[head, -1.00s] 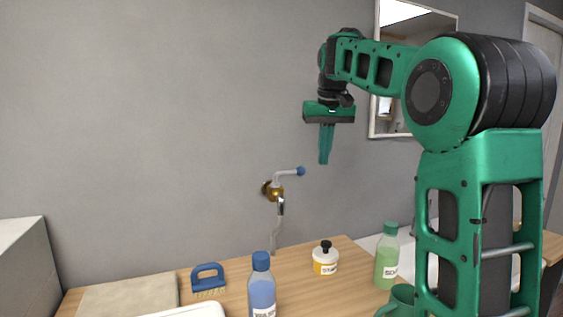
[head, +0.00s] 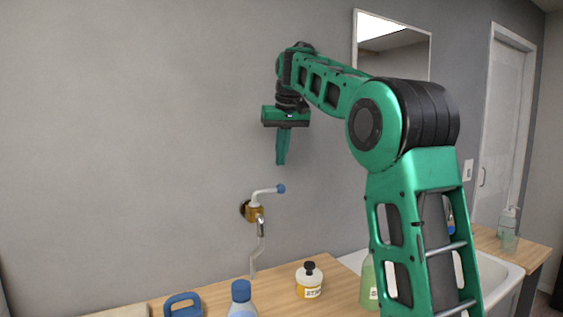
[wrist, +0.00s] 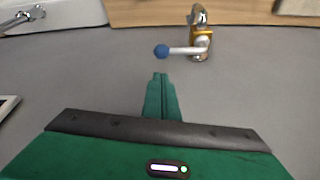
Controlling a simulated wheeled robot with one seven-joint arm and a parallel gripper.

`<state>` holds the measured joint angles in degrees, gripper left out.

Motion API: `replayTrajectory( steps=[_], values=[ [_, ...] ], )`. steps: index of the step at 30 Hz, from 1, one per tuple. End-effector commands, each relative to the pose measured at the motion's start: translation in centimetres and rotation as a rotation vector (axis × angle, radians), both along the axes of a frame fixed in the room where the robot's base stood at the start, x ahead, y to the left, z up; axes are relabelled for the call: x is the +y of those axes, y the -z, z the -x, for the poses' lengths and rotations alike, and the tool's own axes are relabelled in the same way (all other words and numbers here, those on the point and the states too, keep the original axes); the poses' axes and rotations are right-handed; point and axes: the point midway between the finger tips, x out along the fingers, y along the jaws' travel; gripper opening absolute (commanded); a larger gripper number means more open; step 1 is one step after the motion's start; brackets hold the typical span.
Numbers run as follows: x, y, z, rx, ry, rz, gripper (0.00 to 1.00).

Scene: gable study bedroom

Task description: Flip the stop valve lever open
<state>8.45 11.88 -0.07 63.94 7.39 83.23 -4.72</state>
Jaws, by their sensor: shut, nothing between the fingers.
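The stop valve (head: 254,211) is a brass body on the grey wall with a spout below it. Its pale lever (head: 265,190) points right, roughly level, and ends in a blue knob (head: 281,188). In the wrist view the lever (wrist: 183,50) and blue knob (wrist: 161,51) lie just beyond my fingertips, with the brass body (wrist: 201,45) at the right. My gripper (head: 282,163) points down above the knob, with its fingers together and empty. It also shows in the wrist view (wrist: 161,76). A gap shows between fingertips and knob; nothing touches the lever.
Below the valve is a wooden counter (head: 335,283) with a blue brush (head: 183,304), a blue-capped bottle (head: 241,292), a labelled jar (head: 309,281) and a green bottle (head: 369,285). A white basin (head: 485,275) is at right. A mirror (head: 395,48) hangs behind my arm. The wall around the valve is clear.

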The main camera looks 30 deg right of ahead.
Motion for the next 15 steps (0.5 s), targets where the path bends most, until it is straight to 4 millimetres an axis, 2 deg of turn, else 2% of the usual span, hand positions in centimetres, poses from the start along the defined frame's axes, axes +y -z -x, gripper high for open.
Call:
replayTrajectory(
  steps=[9, 15],
  values=[
    [-0.4, 5.1, -1.7, 0.003, 0.001, 0.0, 0.0],
    [-0.5, 6.8, -2.4, 0.0, 0.001, 0.001, 0.0]
  ],
)
